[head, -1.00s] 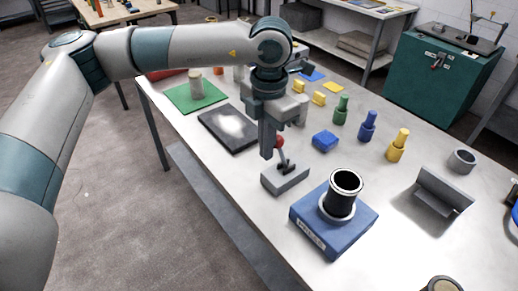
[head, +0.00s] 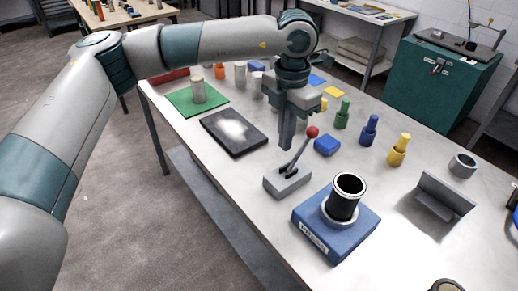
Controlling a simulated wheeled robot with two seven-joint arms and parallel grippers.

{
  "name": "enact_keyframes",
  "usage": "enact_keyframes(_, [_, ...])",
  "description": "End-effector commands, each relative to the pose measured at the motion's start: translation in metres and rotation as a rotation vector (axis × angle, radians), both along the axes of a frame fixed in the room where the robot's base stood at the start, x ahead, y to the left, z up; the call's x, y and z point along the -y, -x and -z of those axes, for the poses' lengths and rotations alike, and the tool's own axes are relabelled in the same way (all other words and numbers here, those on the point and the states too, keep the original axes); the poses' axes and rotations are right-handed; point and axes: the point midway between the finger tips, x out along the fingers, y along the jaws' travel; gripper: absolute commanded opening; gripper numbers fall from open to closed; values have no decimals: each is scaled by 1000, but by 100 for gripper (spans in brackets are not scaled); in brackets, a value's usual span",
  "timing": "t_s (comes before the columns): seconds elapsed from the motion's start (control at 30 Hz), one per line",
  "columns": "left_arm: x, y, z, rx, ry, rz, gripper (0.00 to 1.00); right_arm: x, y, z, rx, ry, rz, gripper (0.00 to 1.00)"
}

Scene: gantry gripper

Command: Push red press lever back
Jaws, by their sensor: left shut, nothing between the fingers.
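The press lever has a red ball knob (head: 312,132) on a thin dark rod that rises from a grey base block (head: 288,182) on the bench. The rod leans to the upper right, toward the far side of the bench. My left gripper (head: 287,146) points down just left of the knob, fingers shut and empty. Its fingertips overlap the view near the rod; I cannot tell whether they touch it. My right gripper is not in view.
A blue block (head: 325,237) with a black cylinder (head: 343,196) stands right of the lever base. A dark plate (head: 234,132) lies to the left. A small blue box (head: 327,144) and green, blue and yellow pegs stand behind. A grey angle bracket (head: 440,200) is at right.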

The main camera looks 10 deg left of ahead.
Motion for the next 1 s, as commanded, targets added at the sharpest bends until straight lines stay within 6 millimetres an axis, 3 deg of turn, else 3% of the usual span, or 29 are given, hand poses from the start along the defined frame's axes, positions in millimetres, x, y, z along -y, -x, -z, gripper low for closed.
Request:
enact_keyframes(0.03, [0,0,21,0,0,0,0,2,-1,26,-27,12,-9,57])
enact_keyframes(1.0, [-8,10,-11,2,0,0,0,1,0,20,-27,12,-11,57])
